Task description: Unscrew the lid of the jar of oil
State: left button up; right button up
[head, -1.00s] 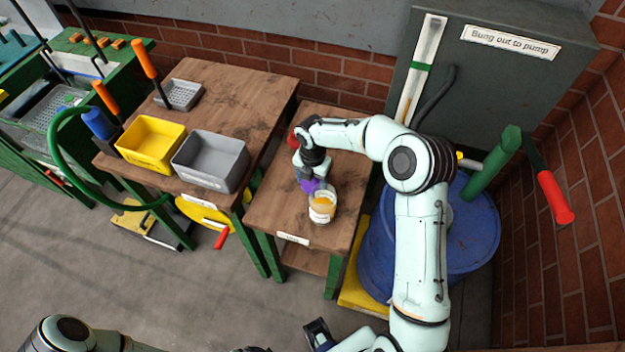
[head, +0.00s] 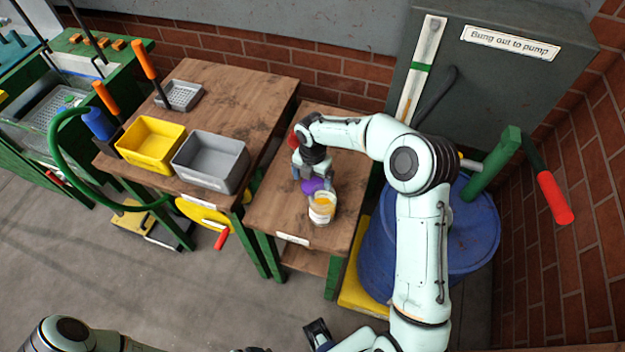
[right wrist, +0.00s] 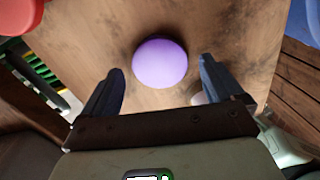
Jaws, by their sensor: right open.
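A round purple lid (head: 312,186) shows on the small wooden table, between the fingers of my right gripper (head: 314,184). In the right wrist view the purple lid (right wrist: 160,63) lies between and just beyond the two open fingers (right wrist: 160,85), with a gap on each side. What is under the lid is hidden. A glass jar (head: 322,209) with yellow-orange contents and a pale label stands just in front of the gripper. Of my left arm, only parts show at the bottom edge; its jaws cannot be made out.
A red object (head: 293,138) is behind my right wrist. A yellow bin (head: 150,168) and a grey bin (head: 186,176) stand on the table to the left. A blue drum (head: 470,245) is on the right. The small table's front left (head: 268,215) is clear.

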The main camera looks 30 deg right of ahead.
aim_at(312, 184)
notch_tip(312, 184, up, 11)
jog(key=p, duration=0.1)
jog(key=shift+f, duration=0.2)
